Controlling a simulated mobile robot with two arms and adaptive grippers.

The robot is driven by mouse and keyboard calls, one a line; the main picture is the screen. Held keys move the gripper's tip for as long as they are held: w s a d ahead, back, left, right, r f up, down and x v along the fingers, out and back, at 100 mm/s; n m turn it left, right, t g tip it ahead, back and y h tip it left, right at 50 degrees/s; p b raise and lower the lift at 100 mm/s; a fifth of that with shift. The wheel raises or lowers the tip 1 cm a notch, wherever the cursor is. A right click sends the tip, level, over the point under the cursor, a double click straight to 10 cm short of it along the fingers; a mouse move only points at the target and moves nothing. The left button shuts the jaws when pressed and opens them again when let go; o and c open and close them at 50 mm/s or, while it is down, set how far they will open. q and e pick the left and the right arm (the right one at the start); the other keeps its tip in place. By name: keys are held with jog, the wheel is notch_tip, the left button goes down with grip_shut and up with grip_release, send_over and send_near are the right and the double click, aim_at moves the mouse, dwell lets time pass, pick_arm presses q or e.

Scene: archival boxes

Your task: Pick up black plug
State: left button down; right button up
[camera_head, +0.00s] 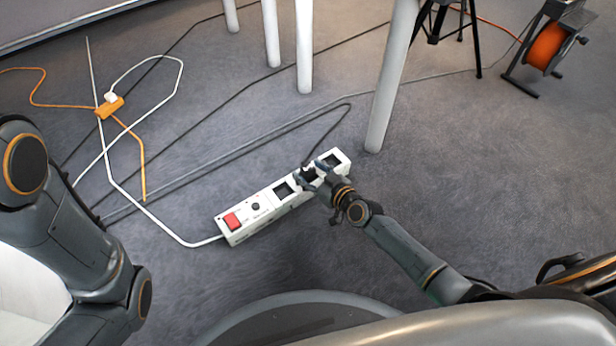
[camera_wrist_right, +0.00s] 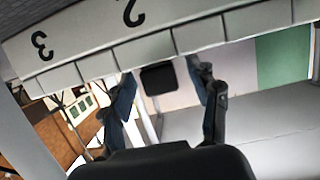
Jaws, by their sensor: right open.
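The black plug (camera_head: 307,174) sits on the white power strip (camera_head: 265,208), towards its far right end, with a dark cable rising behind it. My right gripper (camera_head: 318,176) is at the plug, its fingers open on either side of it; contact cannot be told. In the right wrist view, my right gripper (camera_wrist_right: 168,88) shows two spread dark fingers with a gap between them. A small dark square thing (camera_wrist_right: 157,78) shows between them, and I cannot tell what it is. My left arm comes in at the left, but its gripper is out of view.
The strip has a red switch (camera_head: 232,220) and lies on grey carpet. White table legs (camera_head: 392,80) stand behind it. An orange cable connector (camera_head: 110,106) and several loose cables lie at the left. An orange cable reel (camera_head: 546,46) stands at the far right.

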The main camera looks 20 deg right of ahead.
jog(key=shift+w+a+f, duration=0.15)
jog(key=shift+w+a, duration=0.05)
jog(key=shift+w, duration=0.25)
grip_shut()
